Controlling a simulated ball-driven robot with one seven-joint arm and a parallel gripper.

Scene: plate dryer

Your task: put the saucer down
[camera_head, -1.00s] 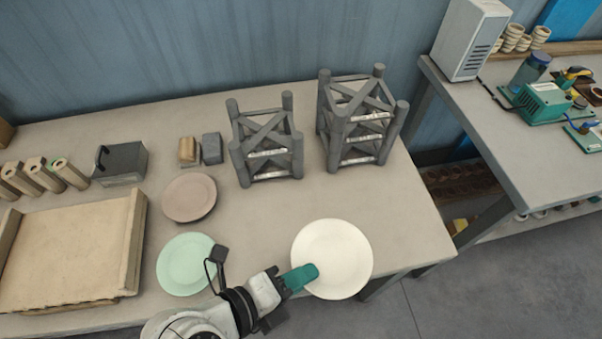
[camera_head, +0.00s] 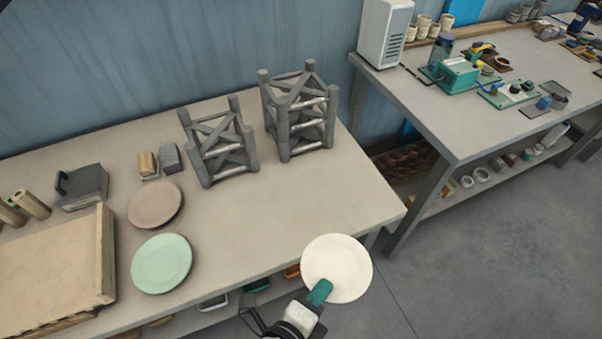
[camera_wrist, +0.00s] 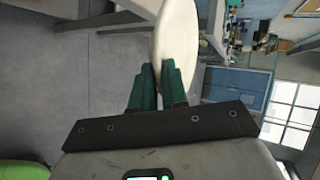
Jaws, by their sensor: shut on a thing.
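A cream-white saucer (camera_head: 338,264) is held in the air by my gripper (camera_head: 319,291), off the front right edge of the table. My gripper's green fingers are shut on the saucer's near rim. In the wrist view the saucer (camera_wrist: 176,40) shows nearly edge-on between the two fingers (camera_wrist: 159,84). In the head view, a mint green plate (camera_head: 161,263) and a brownish-pink plate (camera_head: 155,205) lie flat on the table (camera_head: 262,205), to the left.
Two grey lattice racks (camera_head: 218,142) (camera_head: 301,112) stand at the table's back. A wooden tray (camera_head: 55,262) is at left, near a dark box (camera_head: 82,187). The table's right part before the racks is clear. A second bench (camera_head: 460,115) stands at right, past a gap.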

